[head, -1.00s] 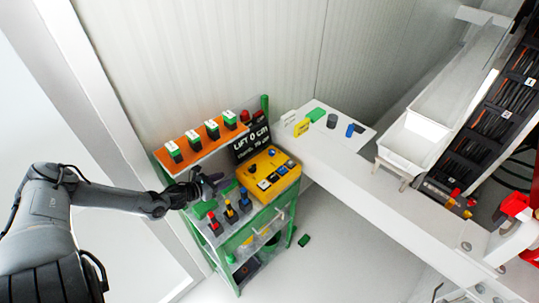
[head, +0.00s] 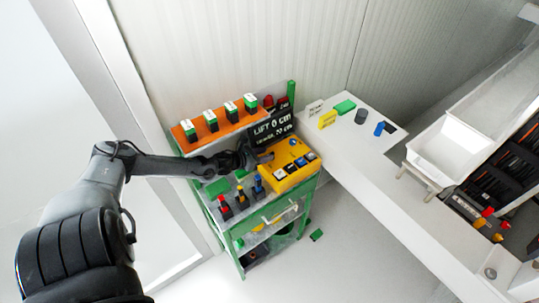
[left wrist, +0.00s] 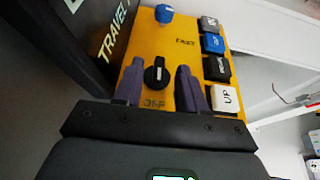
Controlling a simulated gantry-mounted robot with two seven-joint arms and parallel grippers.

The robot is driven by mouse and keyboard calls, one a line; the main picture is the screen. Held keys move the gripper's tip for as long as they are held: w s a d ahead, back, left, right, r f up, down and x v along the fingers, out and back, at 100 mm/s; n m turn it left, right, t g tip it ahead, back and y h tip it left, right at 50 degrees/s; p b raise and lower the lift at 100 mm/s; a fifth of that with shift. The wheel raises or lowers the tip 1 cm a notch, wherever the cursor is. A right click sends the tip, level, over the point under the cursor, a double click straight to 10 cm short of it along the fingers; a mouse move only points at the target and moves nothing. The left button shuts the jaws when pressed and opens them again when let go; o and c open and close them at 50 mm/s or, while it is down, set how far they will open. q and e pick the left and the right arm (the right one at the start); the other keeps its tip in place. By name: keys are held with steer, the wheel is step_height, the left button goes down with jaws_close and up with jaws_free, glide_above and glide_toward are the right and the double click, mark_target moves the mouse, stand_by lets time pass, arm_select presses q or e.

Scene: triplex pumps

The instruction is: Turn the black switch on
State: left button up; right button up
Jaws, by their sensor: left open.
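The black switch (left wrist: 157,74) is a round knob with a light mark, on the yellow control box (left wrist: 140,55). Lettering that seems to read "OFF" is printed below it. The box also shows in the head view (head: 303,181), on top of the green cart. My left gripper (left wrist: 158,82) is open, with one purple-grey finger on each side of the switch. I cannot tell if the fingers touch it. In the head view my left gripper (head: 257,157) is at the box's left side and the switch is not clearly visible. My right gripper is in neither view.
A blue knob (left wrist: 163,13) sits beyond the switch. A column of push buttons, including a white "UP" button (left wrist: 224,98), is close right of the fingers. A dark display board (head: 272,129) stands behind the box. Several coloured-top items (head: 242,197) stand on the cart.

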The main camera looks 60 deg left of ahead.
mark_target(272, 153)
arm_select(q)
steer(key=shift+x, duration=1.55)
steer(key=shift+c, duration=0.3)
jaws_close()
